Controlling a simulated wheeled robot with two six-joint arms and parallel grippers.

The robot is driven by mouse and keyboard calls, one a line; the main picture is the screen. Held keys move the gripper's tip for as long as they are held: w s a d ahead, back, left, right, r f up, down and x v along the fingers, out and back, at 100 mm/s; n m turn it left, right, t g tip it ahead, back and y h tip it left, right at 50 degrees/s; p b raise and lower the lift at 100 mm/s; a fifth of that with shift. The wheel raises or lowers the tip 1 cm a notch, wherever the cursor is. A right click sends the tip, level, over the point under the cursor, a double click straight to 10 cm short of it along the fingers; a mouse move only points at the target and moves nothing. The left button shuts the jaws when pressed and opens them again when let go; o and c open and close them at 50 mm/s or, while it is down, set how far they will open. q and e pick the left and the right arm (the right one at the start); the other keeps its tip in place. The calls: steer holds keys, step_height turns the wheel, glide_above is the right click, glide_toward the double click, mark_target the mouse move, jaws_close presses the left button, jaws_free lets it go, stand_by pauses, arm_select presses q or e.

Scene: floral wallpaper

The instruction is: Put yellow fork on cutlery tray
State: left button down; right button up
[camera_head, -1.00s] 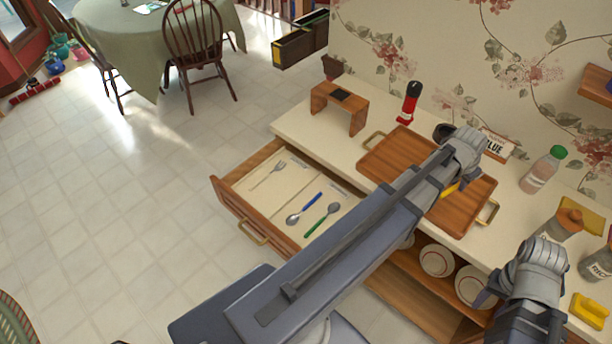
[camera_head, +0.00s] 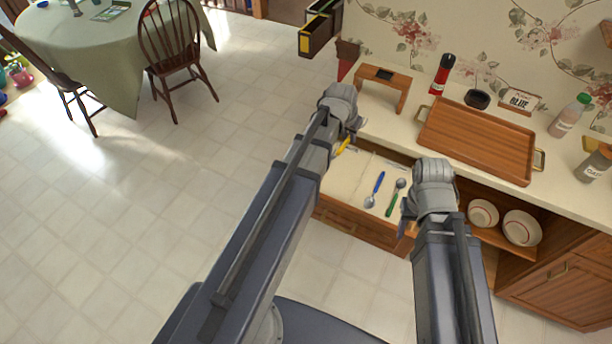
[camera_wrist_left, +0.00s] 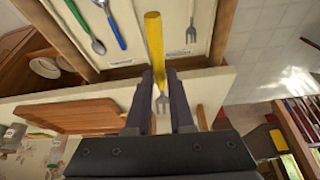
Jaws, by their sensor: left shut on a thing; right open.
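My left gripper (camera_head: 348,132) is shut on the yellow fork (camera_head: 343,146). In the left wrist view the fork's yellow handle (camera_wrist_left: 154,38) sticks out beyond the fingertips (camera_wrist_left: 161,80), with the grey tines back between the fingers. The cutlery tray (camera_head: 347,183) lies in the open drawer below and beside the gripper. It holds a blue-handled spoon (camera_head: 375,189) and a green-handled spoon (camera_head: 395,196). A grey-tined fork (camera_wrist_left: 192,32) lies in another compartment, hidden by my arm in the head view. My right gripper (camera_head: 408,212) is open near the drawer's right end.
A wooden tray (camera_head: 480,142) with handles lies on the counter right of the drawer. A small wooden stand (camera_head: 385,80) and a red bottle (camera_head: 443,75) stand behind. Plates (camera_head: 520,228) sit on an open shelf below.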

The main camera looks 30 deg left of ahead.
arm_select(q)
steer(key=shift+s+a+f+b, duration=0.1)
steer(key=shift+a+f+b, duration=0.15)
steer(key=shift+f+b, duration=0.3)
steer(key=shift+s+a+f+b, duration=0.1)
steer(key=shift+a+f+b, duration=0.1)
steer(key=shift+f+b, duration=0.3)
steer(key=n+b, duration=0.1)
steer(key=b, duration=0.9)
glide_above(342, 178)
steer(key=s, duration=0.1)
step_height(342, 178, down, 10)
step_height(342, 178, down, 10)
steer(key=b, duration=1)
steer(key=shift+r, duration=0.15)
steer(key=c, duration=1.2)
jaws_free()
steer(key=shift+f, duration=0.25)
steer(key=shift+c, duration=0.2)
steer(key=o, duration=0.5)
steer(key=shift+r, duration=0.1)
steer(key=shift+c, duration=0.2)
